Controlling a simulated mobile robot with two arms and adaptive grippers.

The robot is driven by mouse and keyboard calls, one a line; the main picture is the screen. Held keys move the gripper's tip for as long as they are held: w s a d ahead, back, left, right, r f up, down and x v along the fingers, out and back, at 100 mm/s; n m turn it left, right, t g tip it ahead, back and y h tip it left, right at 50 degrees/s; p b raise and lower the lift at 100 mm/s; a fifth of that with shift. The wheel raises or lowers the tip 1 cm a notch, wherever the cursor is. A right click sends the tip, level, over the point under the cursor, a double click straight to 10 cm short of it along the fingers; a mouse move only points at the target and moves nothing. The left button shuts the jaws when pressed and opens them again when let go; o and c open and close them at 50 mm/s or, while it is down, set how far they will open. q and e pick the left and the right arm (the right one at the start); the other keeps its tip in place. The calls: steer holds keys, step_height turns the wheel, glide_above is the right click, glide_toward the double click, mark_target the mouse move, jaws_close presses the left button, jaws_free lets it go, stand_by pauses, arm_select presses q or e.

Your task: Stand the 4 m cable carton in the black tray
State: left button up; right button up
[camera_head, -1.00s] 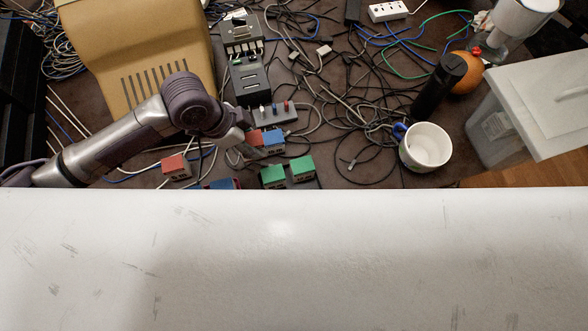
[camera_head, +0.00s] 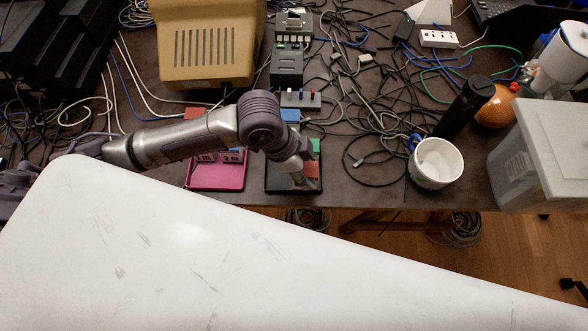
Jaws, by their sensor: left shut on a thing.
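My left gripper (camera_head: 302,181) reaches down over the black tray (camera_head: 270,190) at the table's front edge. It is shut on a small red carton (camera_head: 313,168), mostly hidden by the gripper. The carton's label cannot be read, and I cannot tell whether it touches the tray floor. A green carton (camera_head: 315,146) shows just behind it; the arm covers much of the tray. My right gripper is out of view.
A pink tray (camera_head: 217,184) with cartons marked 1 m and 2 m stands left of the black tray. Another red carton (camera_head: 194,112) and a blue carton (camera_head: 291,116) are behind the arm. Tangled cables and a white mug (camera_head: 437,164) lie to the right.

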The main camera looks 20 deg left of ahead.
arm_select(q)
steer(key=w+a+f, duration=0.2)
steer(key=a, duration=0.1)
steer(key=shift+w+a+f, duration=0.1)
steer(key=shift+w+f, duration=0.05)
steer(key=shift+f, duration=0.05)
steer(key=shift+w+a+f, duration=0.1)
steer(key=shift+f, duration=0.05)
step_height(320, 180, down, 3)
steer(key=shift+f+p, duration=0.2)
steer(key=shift+p, duration=0.15)
steer(key=shift+f, duration=0.25)
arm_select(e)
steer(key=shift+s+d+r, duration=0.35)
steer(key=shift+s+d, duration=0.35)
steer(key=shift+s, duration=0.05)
arm_select(q)
steer(key=shift+f, duration=0.2)
steer(key=o, duration=0.9)
steer(key=shift+o, duration=0.2)
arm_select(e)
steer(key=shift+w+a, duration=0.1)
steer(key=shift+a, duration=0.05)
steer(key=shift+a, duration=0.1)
